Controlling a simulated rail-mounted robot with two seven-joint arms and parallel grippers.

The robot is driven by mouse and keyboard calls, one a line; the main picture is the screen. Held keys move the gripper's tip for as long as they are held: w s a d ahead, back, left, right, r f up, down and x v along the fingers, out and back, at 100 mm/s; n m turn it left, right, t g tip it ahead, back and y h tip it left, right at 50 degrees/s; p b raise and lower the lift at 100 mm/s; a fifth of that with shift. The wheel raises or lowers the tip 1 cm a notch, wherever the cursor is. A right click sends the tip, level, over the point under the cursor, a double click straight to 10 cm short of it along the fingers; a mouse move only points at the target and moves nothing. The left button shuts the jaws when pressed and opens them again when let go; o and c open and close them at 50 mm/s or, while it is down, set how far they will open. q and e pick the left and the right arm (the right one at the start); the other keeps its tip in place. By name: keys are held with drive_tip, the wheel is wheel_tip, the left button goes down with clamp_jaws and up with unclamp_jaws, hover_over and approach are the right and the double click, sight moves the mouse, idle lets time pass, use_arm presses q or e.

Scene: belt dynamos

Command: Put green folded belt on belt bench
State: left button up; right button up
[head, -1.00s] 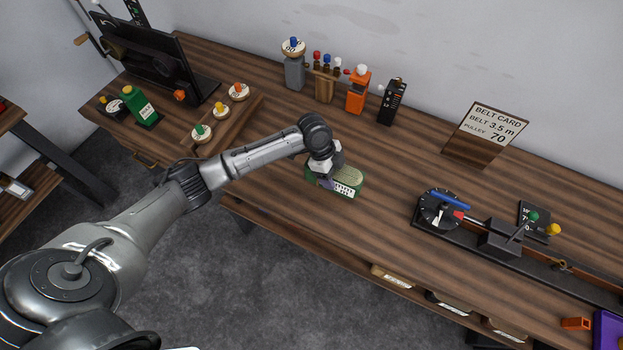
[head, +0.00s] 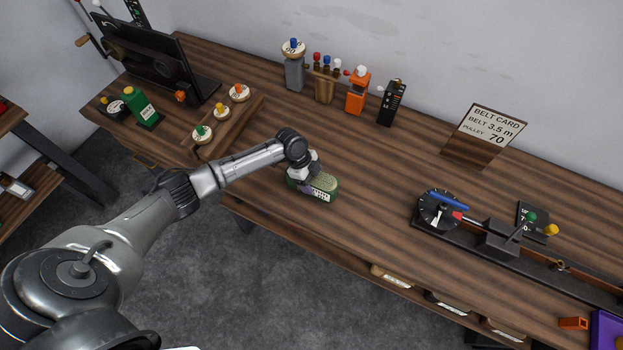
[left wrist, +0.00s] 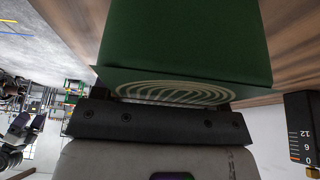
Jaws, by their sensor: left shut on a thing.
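The green folded belt (head: 322,189) is a green block with pale coiled lines on top and a white label on its front. It is at the middle of the belt bench (head: 375,215), over the brown striped top; I cannot tell whether it touches the surface. My left gripper (head: 305,180) is shut on its left end. In the left wrist view the belt (left wrist: 185,40) fills the top middle, close against the gripper (left wrist: 160,110), with its coiled lines toward the gripper. My right gripper is not in view.
A belt card (head: 488,128) stands at the back right. A black gauge with a rail (head: 437,210) lies to the right. An orange tool (head: 358,92) and a black box (head: 392,102) stand at the back. Round discs (head: 221,111) sit to the left.

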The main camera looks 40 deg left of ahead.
use_arm(q)
drive_tip(key=shift+w+f, duration=0.1)
drive_tip(key=shift+f, duration=0.05)
drive_tip(key=o, duration=1.1)
drive_tip(key=shift+f, duration=0.1)
drive_tip(key=shift+c, duration=0.2)
drive_tip(key=o, duration=0.4)
drive_tip(key=shift+o, duration=0.2)
drive_tip(key=shift+a+r, duration=0.1)
drive_tip(key=shift+r, duration=0.15)
drive_tip(key=v, duration=1.1)
drive_tip(key=shift+a+r, duration=0.2)
drive_tip(key=shift+r, duration=0.15)
